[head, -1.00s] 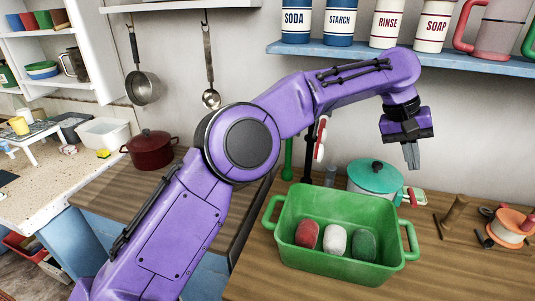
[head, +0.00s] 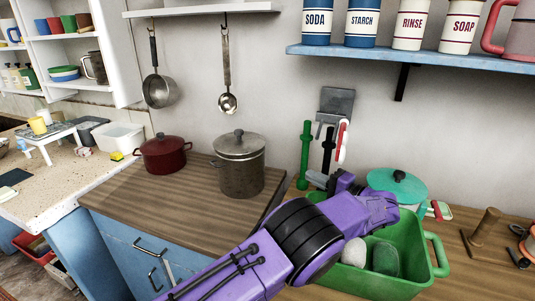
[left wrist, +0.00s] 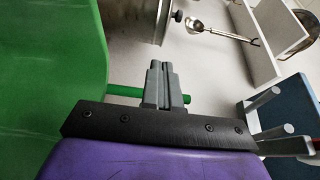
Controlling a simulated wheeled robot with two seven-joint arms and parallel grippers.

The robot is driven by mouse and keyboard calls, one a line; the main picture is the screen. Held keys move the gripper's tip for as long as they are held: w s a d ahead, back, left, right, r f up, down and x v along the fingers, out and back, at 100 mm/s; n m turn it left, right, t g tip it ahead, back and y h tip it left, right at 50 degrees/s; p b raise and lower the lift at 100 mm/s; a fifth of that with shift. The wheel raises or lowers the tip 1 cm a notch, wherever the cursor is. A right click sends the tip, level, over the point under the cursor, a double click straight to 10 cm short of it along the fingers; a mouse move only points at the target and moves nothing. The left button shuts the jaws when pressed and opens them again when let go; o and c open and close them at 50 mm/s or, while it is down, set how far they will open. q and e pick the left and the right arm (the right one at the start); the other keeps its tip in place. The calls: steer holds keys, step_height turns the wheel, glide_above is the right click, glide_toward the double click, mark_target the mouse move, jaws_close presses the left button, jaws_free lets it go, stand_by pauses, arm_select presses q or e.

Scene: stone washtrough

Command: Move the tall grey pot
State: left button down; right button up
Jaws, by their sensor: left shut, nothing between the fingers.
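The tall grey pot (head: 240,172) stands upright on the wooden counter, with a lid and dark knob on it. In the left wrist view, what looks like its lid edge and knob (left wrist: 177,16) show at the top, beyond the fingertips. My left gripper (head: 316,180) is to the right of the pot and apart from it, above the rear left part of the green tub. Its fingers show closed together and empty in the left wrist view (left wrist: 160,66). My left forearm crosses the front of the counter. My right gripper is not in view.
The green tub (head: 436,262) holds a white and a dark green lump. A teal-lidded pot (head: 398,186) stands behind it. A dark red pot (head: 165,155) is left of the grey pot. A ladle (head: 228,100) hangs above. Counter (head: 160,205) in front of the pots is clear.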

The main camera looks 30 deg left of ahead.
mark_target(262, 153)
arm_select(q)
steer(key=w+a+p, duration=0.1)
steer(key=a+p, duration=0.1)
steer(key=a, duration=0.4)
steer(key=w+a+p, duration=0.1)
steer(key=a+p, duration=0.1)
steer(key=a, duration=0.4)
steer(key=w+a+p, duration=0.1)
steer(key=a, duration=0.5)
steer(key=shift+p, duration=0.4)
steer(key=shift+f, duration=0.1)
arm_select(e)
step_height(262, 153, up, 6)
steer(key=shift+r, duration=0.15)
